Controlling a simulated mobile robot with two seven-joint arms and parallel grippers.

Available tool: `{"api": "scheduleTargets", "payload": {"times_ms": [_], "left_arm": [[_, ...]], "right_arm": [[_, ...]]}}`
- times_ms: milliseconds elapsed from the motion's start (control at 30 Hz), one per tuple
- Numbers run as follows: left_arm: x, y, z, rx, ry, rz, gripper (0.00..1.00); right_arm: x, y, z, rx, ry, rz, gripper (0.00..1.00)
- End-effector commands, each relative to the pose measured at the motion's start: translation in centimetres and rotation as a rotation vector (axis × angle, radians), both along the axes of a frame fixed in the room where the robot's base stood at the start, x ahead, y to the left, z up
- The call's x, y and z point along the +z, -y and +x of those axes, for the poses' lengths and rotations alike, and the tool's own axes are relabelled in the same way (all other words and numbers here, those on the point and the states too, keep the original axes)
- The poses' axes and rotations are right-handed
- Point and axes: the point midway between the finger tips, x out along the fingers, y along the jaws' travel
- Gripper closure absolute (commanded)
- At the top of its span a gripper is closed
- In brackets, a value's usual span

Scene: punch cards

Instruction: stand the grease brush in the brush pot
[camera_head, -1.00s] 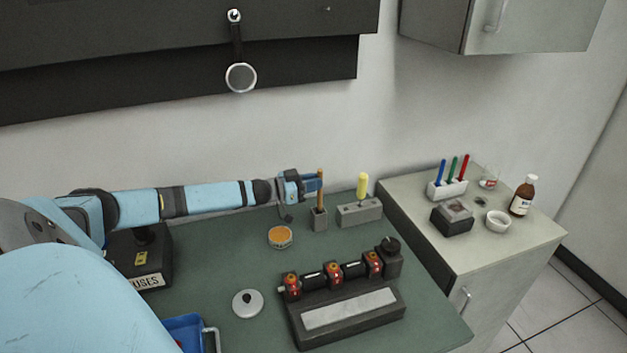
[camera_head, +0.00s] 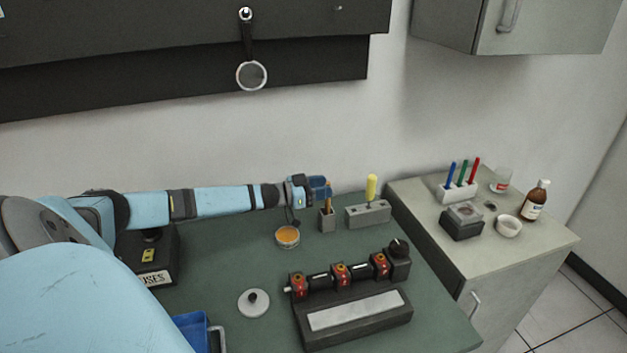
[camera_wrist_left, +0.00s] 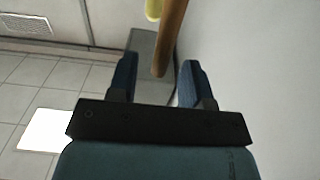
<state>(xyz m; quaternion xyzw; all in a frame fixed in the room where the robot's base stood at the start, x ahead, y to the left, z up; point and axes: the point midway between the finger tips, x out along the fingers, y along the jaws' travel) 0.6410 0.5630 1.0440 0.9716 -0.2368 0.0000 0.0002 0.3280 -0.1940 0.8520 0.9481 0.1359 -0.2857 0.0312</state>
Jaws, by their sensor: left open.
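The brush pot (camera_head: 327,222), a small grey square holder, stands near the back of the green bench. The grease brush (camera_head: 328,194) stands in it with its brown handle up, leaning slightly. My left gripper (camera_head: 320,187) is open at the handle, on its left side and at the height of its upper part. In the left wrist view, the handle (camera_wrist_left: 171,38) shows just beyond and between the open fingers (camera_wrist_left: 157,68), not clamped. The brush's lower end is hidden inside the pot. My right gripper is out of view.
A grey block (camera_head: 368,214) with a yellow-handled tool (camera_head: 371,187) stands close right of the pot. An open orange tin (camera_head: 288,237) is in front left. A dark fixture with red parts (camera_head: 340,274) and a knobbed lid (camera_head: 254,302) lie nearer.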

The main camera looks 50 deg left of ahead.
Motion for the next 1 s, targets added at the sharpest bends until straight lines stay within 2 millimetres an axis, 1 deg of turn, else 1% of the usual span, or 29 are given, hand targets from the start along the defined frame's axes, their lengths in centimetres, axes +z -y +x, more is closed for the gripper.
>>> {"api": "scheduleTargets", "payload": {"times_ms": [167, 400, 700, 900, 1000], "left_arm": [[-0.3, -0.8, -1.5, 0.000, -0.003, 0.001, 0.55], [-0.3, -2.6, -5.1, -0.001, -0.004, 0.003, 0.55], [-0.2, -4.7, -9.2, -0.001, -0.004, 0.002, 0.55], [-0.1, -5.8, -11.1, 0.000, -0.004, 0.002, 0.55], [0.0, -6.1, -11.7, 0.000, -0.002, 0.001, 0.55]], "right_arm": [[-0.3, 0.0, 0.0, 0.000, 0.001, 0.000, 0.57], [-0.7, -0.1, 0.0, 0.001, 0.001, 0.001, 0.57], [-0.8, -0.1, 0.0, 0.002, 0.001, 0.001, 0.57], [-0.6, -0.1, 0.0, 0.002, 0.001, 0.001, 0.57], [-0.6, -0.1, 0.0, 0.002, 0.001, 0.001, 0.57]]}}
